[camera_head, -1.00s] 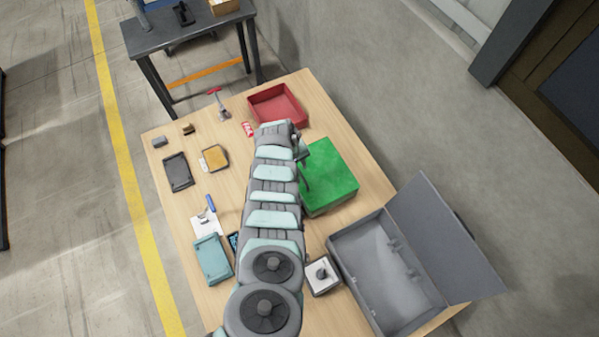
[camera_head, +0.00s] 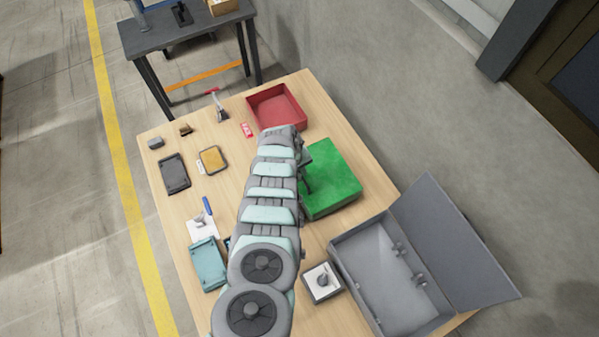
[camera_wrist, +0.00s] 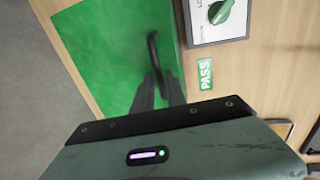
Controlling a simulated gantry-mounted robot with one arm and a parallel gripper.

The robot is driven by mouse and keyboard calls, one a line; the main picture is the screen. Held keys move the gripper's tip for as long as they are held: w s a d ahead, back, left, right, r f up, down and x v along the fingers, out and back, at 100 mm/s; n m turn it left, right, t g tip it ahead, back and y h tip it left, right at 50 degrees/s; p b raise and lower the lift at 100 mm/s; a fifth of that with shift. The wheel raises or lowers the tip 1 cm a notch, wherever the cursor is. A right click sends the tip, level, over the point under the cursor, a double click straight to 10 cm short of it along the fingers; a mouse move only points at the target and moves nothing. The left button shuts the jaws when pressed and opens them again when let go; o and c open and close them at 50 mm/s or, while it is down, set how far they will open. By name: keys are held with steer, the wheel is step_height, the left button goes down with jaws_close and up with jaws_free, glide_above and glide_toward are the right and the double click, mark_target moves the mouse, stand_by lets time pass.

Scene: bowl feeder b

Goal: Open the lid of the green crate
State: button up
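The green crate (camera_head: 333,182) stands on the wooden table right of my arm, its flat green lid down. In the wrist view its lid (camera_wrist: 105,50) fills the left, with a dark curved handle (camera_wrist: 152,48) near its right edge. My gripper (camera_wrist: 158,85) is at this handle, its two dark fingers close beside the handle's lower end. I cannot tell whether they are shut on it. In the head view my arm hides most of the gripper (camera_head: 304,172), which is at the crate's left side.
A red tray (camera_head: 277,107) lies behind the crate. An open grey box (camera_head: 385,270) with its lid raised is in front at right. A white-topped knob unit (camera_head: 321,283) stands beside it; a green knob panel (camera_wrist: 220,18) and PASS label (camera_wrist: 206,74) show in the wrist view.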

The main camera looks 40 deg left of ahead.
jaws_close()
stand_by(0.3)
steer(key=shift+w+r, duration=0.15)
steer(key=shift+r, duration=0.05)
stand_by(0.8)
